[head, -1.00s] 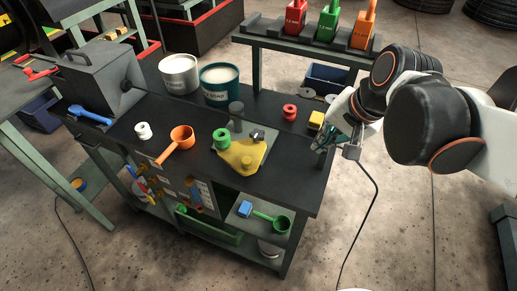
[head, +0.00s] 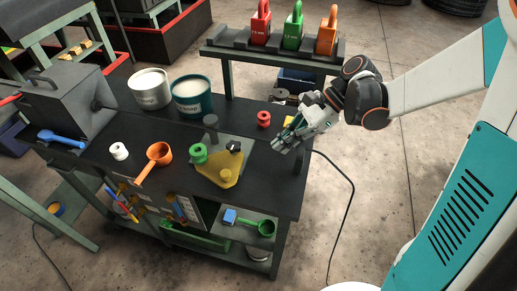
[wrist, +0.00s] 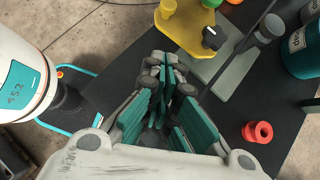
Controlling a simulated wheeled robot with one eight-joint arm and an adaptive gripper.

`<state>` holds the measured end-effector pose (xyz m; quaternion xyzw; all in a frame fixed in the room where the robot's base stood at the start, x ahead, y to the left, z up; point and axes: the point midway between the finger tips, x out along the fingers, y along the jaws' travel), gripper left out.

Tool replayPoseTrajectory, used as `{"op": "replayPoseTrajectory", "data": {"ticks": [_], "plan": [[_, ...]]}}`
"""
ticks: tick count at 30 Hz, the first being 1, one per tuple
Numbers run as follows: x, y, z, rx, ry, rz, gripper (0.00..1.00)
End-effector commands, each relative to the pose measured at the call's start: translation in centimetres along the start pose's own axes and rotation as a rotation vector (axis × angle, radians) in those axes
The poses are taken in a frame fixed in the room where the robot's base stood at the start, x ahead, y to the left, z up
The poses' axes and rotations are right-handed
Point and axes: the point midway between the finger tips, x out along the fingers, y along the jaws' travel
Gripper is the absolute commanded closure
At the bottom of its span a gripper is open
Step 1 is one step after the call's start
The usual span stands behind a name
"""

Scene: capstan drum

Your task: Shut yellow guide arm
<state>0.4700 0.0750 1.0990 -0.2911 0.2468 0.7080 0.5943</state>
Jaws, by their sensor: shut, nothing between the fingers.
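The yellow guide arm (head: 215,177) is a flat, roughly triangular plate on a grey base plate near the bench's front edge. It has a yellow knob (head: 227,174) on it, a green roller (head: 198,153) at its left corner and a black knob (head: 234,146) at its upper right. The yellow arm also shows at the top of the wrist view (wrist: 188,36). My gripper (head: 281,143) is to the right of the arm, over the bench's right end, apart from it. In the wrist view my fingers (wrist: 163,70) are together and empty, below the yellow plate.
A grey post (head: 211,125) stands behind the arm, with a thin dark line running past it from the grey box (head: 62,100). A red spool (head: 264,119), white tub (head: 150,89), teal tub (head: 191,96) and orange scoop (head: 158,154) stand around. The bench front between is clear.

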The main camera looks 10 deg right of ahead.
Motion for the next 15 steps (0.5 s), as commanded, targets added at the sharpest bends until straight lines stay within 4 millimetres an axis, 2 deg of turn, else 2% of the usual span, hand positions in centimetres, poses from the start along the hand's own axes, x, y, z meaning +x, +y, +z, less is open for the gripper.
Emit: {"op": "replayPoseTrajectory", "data": {"ticks": [5, 15], "plan": [[2.5, 0.0, -0.1, -0.003, 0.001, 0.001, 1.0], [9.2, 0.0, -0.1, -0.005, 0.001, 0.001, 1.0]]}}
